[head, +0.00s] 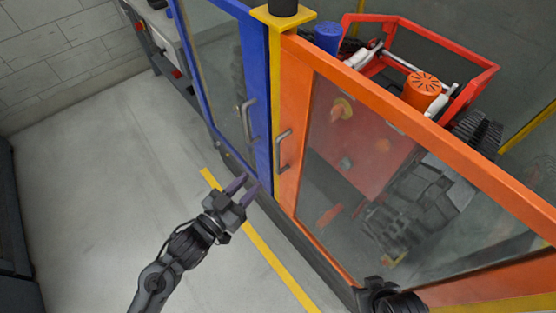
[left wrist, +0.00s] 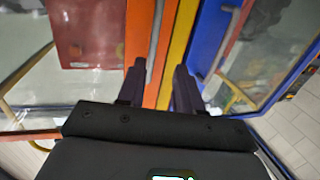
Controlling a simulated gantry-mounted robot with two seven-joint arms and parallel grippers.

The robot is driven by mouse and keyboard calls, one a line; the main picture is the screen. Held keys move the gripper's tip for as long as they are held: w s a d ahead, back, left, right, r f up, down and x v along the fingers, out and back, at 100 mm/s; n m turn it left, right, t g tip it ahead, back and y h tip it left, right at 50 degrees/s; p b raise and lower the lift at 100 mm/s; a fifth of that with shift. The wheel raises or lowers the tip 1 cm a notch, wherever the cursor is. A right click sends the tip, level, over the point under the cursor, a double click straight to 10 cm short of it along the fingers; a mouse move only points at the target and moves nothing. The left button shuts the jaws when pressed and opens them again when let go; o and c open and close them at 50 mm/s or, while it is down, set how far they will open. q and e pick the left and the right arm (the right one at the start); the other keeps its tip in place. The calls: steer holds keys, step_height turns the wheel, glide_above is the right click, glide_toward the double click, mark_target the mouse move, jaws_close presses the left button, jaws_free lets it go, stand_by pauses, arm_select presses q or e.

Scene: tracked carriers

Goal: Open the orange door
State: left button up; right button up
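The orange door (head: 291,115) with its large glass pane stands closed beside the yellow post. Its metal handle (head: 283,148) is a vertical bar near the door's left edge. My left gripper (head: 244,187) is open and empty, its two purple fingers pointing up toward the doors, below and left of the orange handle and apart from it. In the left wrist view, the orange door's frame (left wrist: 138,38) and the handle bar (left wrist: 155,40) show ahead of the open fingers. Part of my right arm shows at the bottom right in the head view; its fingers are not visible.
A blue door (head: 256,90) with its own handle (head: 246,115) stands left of the yellow post (head: 275,60). Behind the orange door's glass is a red tracked carrier (head: 365,145). A yellow line (head: 270,255) runs along the open grey floor.

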arm_select(q)
steer(key=d+h, duration=0.1)
steer(key=b, duration=0.3)
glide_above(278, 171)
steer(key=shift+w+r, duration=0.3)
steer(key=shift+w, duration=0.05)
jaws_close()
